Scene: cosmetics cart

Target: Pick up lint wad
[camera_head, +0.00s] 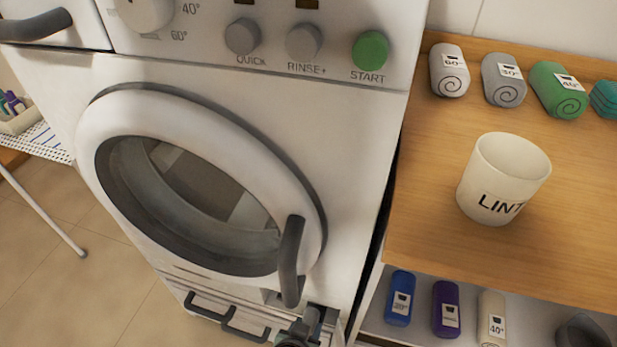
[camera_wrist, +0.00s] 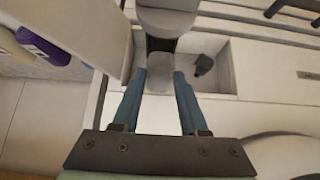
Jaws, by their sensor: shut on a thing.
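My gripper (camera_wrist: 160,73) shows in the wrist view as two blue-grey fingers pointing away from the camera. They are shut on a pale grey piece (camera_wrist: 160,82) that fills the gap between the fingertips. I cannot tell for sure whether this piece is the lint wad. A small dark lump (camera_wrist: 203,65) sits in a pale recess to the right of the fingers. In the head view, part of my arm shows at the bottom edge, and the fingertips are not clear there. A white cup marked LINT (camera_head: 503,178) stands upright on the wooden top.
The washing machine (camera_head: 350,150) has its round door (camera_head: 205,180) closed, with a grey handle (camera_head: 290,262). Rolled towels stand at the back of the wooden top (camera_head: 430,235). Several coloured bottles stand on the shelf below. The wood around the cup is clear.

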